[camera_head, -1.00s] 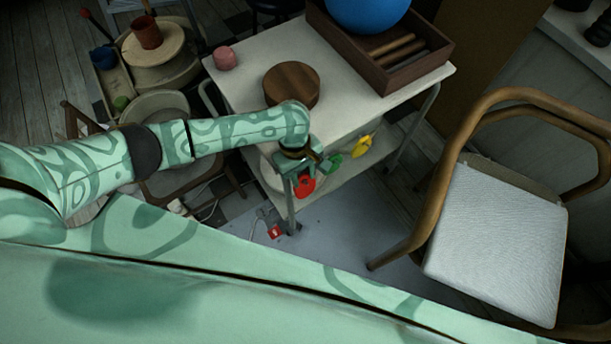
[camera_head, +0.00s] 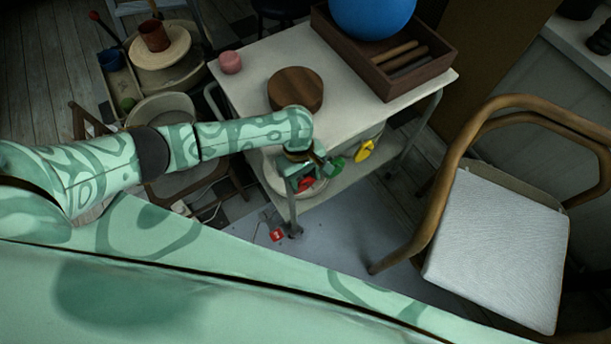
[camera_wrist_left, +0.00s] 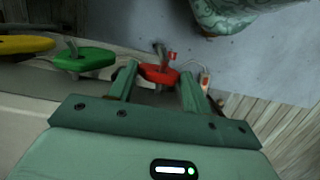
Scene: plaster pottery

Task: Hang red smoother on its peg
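The red smoother (camera_head: 307,183) is at the near end of the side table, in line with the green smoother (camera_head: 338,167) and yellow smoother (camera_head: 365,150). My left gripper (camera_head: 304,176) is at it and partly covers it. In the left wrist view, the red smoother (camera_wrist_left: 158,74) sits between the two fingertips of my left gripper (camera_wrist_left: 159,76), which meet its sides. The green smoother (camera_wrist_left: 84,59) and yellow smoother (camera_wrist_left: 24,44) are to the left there. A peg through the red smoother cannot be told clearly. My right gripper is not in view.
The table (camera_head: 345,105) carries a round wooden block (camera_head: 295,90), a pink pot (camera_head: 230,62) and a wooden crate (camera_head: 440,72) with a blue ball (camera_head: 372,14). A chair (camera_head: 500,230) stands right.

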